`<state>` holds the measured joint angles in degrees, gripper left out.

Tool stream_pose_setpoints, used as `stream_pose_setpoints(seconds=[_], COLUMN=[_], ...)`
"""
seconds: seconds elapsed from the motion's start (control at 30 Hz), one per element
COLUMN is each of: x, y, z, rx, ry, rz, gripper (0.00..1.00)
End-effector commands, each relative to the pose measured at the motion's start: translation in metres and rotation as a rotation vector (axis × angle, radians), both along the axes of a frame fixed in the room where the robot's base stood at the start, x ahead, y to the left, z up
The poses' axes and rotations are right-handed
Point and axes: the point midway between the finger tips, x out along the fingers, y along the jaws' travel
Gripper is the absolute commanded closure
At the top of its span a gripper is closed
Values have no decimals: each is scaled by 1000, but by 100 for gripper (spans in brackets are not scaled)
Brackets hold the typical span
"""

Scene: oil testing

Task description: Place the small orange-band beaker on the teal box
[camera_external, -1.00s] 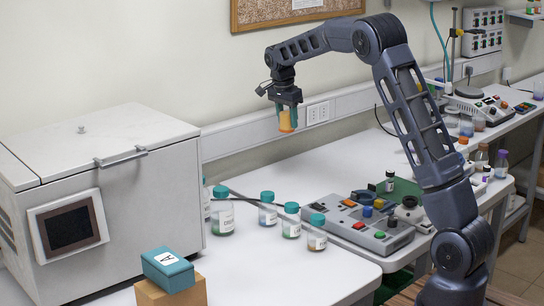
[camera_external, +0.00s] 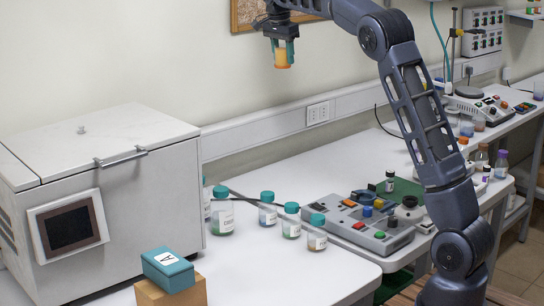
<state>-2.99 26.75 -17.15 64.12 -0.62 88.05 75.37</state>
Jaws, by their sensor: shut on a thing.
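My gripper (camera_external: 282,47) hangs pointing down, high above the bench near the wall. It is shut on the small orange-band beaker (camera_external: 283,59), which shows below the teal fingertips and looks upright. The teal box (camera_external: 168,269) carries a white label with a letter A. It sits on a cardboard-brown block at the bottom left, well below and to the left of my gripper. Nothing rests on the teal box.
A large white oven-like cabinet (camera_external: 118,200) stands at the left beside the teal box. Several teal-capped jars (camera_external: 267,209) stand mid-bench. A grey control box (camera_external: 365,224) sits to their right. The white bench (camera_external: 290,275) is clear in front.

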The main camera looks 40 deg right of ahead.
Motion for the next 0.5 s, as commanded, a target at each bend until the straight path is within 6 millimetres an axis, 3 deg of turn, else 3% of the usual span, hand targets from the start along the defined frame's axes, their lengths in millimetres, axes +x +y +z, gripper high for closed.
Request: stream_pose_setpoints(seconds=[0.37,0.5], x=[2,-1], y=[82,133], z=[0,0], rx=[5,7], ry=[0,0], rz=[150,243], gripper=[83,83])
